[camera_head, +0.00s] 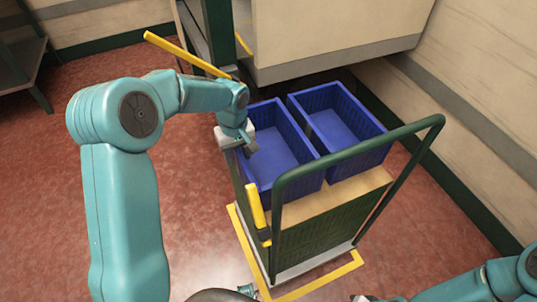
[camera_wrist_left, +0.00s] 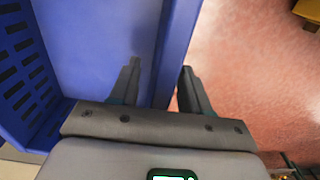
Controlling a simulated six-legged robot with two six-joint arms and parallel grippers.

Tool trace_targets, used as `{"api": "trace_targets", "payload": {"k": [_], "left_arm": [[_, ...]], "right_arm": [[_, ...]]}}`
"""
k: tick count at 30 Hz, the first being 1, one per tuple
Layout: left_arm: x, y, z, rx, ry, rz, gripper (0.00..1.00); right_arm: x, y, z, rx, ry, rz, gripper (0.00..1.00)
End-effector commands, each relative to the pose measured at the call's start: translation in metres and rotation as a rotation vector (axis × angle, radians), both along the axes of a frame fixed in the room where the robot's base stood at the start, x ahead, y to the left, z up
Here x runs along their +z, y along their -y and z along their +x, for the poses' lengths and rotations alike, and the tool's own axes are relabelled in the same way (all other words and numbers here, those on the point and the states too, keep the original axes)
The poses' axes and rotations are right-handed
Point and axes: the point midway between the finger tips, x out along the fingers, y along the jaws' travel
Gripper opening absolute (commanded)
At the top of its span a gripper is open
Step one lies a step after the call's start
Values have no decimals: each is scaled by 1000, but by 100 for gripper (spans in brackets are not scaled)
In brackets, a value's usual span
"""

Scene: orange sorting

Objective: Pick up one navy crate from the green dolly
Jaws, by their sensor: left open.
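Two empty navy crates stand side by side on the green dolly (camera_head: 315,235): a left crate (camera_head: 295,187) and a right crate (camera_head: 365,160). My left gripper (camera_head: 246,147) is at the left crate's left wall, pointing down. In the left wrist view, its two open fingers (camera_wrist_left: 160,85) straddle that crate's wall (camera_wrist_left: 177,40), one inside over the crate floor and one outside over the red floor. I cannot tell whether either finger touches the wall. Part of my right arm shows at the lower right of the head view; its gripper is not visible.
The dolly's green tube handle (camera_head: 350,152) rises in front of the crates. A yellow-taped outline (camera_head: 330,280) marks the red floor around the dolly. A pale wall stands at the right and a cream cabinet (camera_head: 330,35) behind the crates. Open floor lies left.

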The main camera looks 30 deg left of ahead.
Motion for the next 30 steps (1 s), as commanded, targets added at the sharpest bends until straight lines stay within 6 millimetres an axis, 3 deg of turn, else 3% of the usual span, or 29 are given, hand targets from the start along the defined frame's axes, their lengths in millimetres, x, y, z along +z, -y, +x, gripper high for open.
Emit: {"api": "trace_targets", "payload": {"k": [7, 11, 12, 23, 30], "left_arm": [[-2, 0, 0, 1, 1, 0, 47], [-2, 0, 0, 1, 1, 0, 4], [-2, 0, 0, 1, 1, 0, 0], [2, 0, 1, 1, 4, 0, 0], [33, 0, 2, 2, 9, 0, 0]], "right_arm": [[0, 0, 0, 0, 0, 0, 0], [0, 0, 0, 0, 0, 0, 0], [0, 0, 0, 0, 0, 0, 0], [1, 0, 0, 0, 0, 0, 0], [6, 0, 0, 0, 0, 0, 0]]}}
